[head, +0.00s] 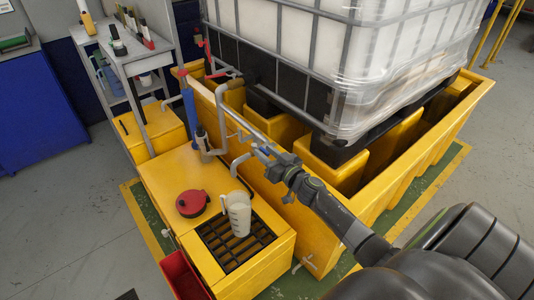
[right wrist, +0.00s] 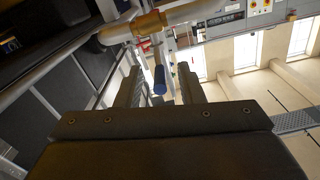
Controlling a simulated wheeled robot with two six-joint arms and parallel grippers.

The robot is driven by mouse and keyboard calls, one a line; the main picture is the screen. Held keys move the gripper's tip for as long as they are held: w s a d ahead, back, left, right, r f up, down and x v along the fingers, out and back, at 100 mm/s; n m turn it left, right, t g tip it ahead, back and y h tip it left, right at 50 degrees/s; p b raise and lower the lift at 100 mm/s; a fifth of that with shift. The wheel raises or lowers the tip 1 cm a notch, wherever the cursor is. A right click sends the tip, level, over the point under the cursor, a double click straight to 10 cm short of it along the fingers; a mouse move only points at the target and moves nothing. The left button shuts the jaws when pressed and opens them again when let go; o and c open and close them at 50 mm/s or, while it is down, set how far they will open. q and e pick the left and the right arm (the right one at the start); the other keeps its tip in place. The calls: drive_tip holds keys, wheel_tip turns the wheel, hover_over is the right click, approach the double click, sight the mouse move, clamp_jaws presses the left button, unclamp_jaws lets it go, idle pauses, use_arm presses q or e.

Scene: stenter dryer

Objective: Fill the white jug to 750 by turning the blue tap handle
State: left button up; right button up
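The white jug (head: 238,214) stands upright on the black grate (head: 215,237) of a yellow stand, below the open end of a bent grey pipe (head: 239,163). I cannot read its level. My right gripper (head: 257,150) is beside this pipe, above and to the right of the jug. In the right wrist view, its two fingers (right wrist: 160,91) are apart. The blue tap handle (right wrist: 159,79) shows between them, hanging from a brass valve (right wrist: 146,25); I see no contact. In the head view I cannot make out the handle clearly. My left gripper is not in view.
A red-lidded container (head: 192,203) sits left of the jug on the yellow stand. A red bin (head: 182,276) is at the front. A large caged white tank (head: 300,40) stands in a yellow bund (head: 432,145) behind my right arm. A grey trolley (head: 137,55) is at upper left.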

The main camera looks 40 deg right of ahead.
clamp_jaws()
